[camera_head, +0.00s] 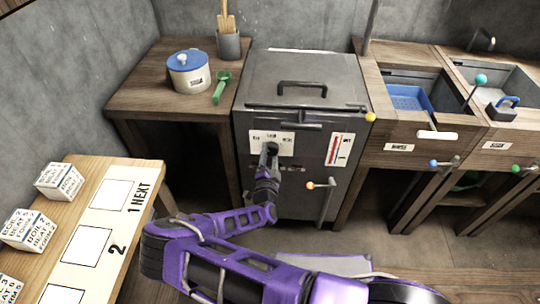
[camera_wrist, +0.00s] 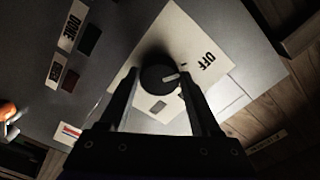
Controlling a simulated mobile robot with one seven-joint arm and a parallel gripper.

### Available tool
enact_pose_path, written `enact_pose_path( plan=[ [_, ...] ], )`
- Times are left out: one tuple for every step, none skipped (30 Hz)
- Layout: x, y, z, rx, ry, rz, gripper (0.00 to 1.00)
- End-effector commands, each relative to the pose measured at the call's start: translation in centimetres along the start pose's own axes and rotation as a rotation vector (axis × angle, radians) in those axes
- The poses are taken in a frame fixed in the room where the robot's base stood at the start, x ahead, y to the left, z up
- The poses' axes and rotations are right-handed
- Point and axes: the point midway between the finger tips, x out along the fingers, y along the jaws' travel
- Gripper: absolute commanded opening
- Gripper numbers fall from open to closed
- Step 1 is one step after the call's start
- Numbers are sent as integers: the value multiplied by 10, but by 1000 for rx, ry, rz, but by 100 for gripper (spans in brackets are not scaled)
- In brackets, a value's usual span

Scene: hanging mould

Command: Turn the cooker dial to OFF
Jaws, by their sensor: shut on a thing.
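The cooker (camera_head: 290,72) is a dark grey box with a handled lid. Its front carries a white dial plate (camera_head: 284,143), partly hidden by my gripper (camera_head: 268,150). In the wrist view the round black dial (camera_wrist: 157,74) sits on the plate (camera_wrist: 185,35), between the two fingers of my gripper (camera_wrist: 162,78). The gripper is shut on the dial. A pale pointer mark (camera_wrist: 171,77) on the dial points right and slightly up, roughly towards the printed word OFF (camera_wrist: 209,62). The other dial words are hidden or too small to read.
A gauge panel (camera_head: 339,149) and an orange-tipped lever (camera_head: 322,186) are right of the dial. A wooden table with a blue-lidded pot (camera_head: 188,72) stands left. Sinks (camera_head: 408,98) are right. A bench with white blocks (camera_head: 60,180) is at front left.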

Motion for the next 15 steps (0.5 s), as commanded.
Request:
enact_pose_path(
  plan=[
    [-1,2,0,-6,-1,3,9],
    [-1,2,0,-6,-1,3,9],
    [-1,2,0,-7,-1,3,9],
    [-1,2,0,-7,-1,3,9],
    [-1,2,0,-7,-1,3,8],
    [-1,2,0,-7,-1,3,8],
    [-1,2,0,-7,-1,3,8],
    [-1,2,0,-7,-1,3,8],
    [-1,2,0,-7,-1,3,8],
    [-1,2,0,-7,-1,3,66],
    [-1,2,0,-7,-1,3,71],
    [-1,2,0,-7,-1,3,78],
    [-1,2,0,-6,-1,2,84],
    [-1,1,0,-6,-1,2,89],
    [-1,1,0,-5,-1,2,94]
  ],
)
